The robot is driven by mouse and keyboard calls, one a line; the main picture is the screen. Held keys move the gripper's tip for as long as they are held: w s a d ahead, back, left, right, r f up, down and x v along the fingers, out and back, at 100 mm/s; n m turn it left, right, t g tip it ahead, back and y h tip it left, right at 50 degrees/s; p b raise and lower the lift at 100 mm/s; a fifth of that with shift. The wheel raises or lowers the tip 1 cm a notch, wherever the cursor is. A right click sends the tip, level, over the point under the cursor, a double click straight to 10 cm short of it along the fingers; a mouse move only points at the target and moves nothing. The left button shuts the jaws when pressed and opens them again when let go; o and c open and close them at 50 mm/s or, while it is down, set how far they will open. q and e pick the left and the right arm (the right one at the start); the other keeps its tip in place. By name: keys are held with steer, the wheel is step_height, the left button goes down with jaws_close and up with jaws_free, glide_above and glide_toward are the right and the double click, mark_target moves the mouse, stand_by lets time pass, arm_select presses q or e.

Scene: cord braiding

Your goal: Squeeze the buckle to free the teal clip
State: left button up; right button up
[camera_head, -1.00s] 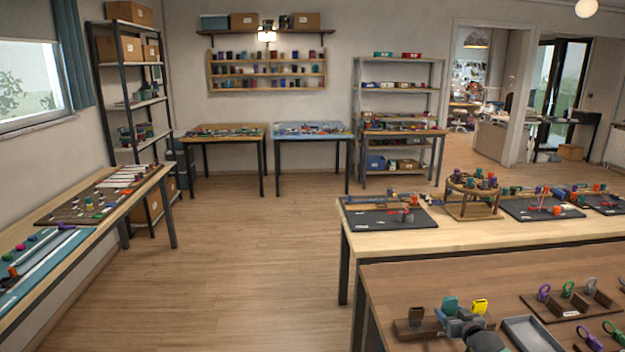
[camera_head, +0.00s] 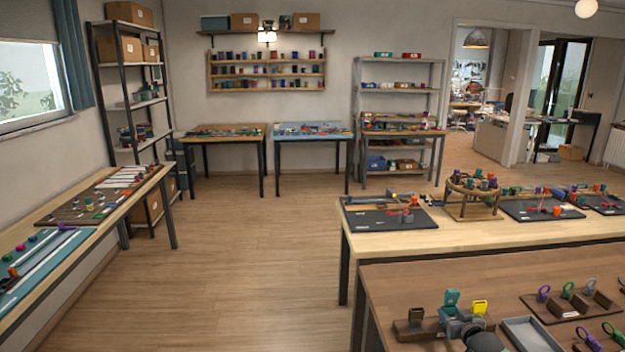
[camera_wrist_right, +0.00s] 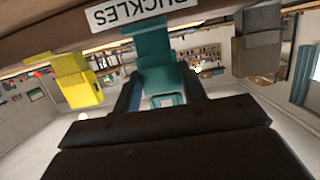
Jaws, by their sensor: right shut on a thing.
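The teal clip (camera_head: 451,298) stands up from the wooden buckle rack (camera_head: 403,330) on the near brown table. My right gripper (camera_head: 452,316) is at it, shut on the teal piece. In the right wrist view the teal clip (camera_wrist_right: 158,52) sits between the two fingers (camera_wrist_right: 160,92), with a loop-like teal frame toward the palm. The teal piece reaches up to the rack edge by the label; I cannot tell whether clip and buckle are apart. My left gripper is out of view.
A yellow buckle (camera_head: 480,307) stands close on the right and a dark brown one (camera_head: 415,317) on the left. A grey tray (camera_head: 530,333) is right of my gripper. Racks with coloured loops (camera_head: 571,306) lie further right. The table's left part is clear.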

steer(key=o, duration=1.1)
steer(key=shift+s, duration=0.1)
steer(key=shift+s+d+r+p, duration=0.1)
steer(key=shift+s+r+p, duration=0.2)
steer(key=shift+s+p, duration=0.35)
steer(key=p+v, duration=0.3)
steer(key=v, duration=0.2)
steer(key=shift+s, duration=0.25)
steer(key=shift+f, duration=0.1)
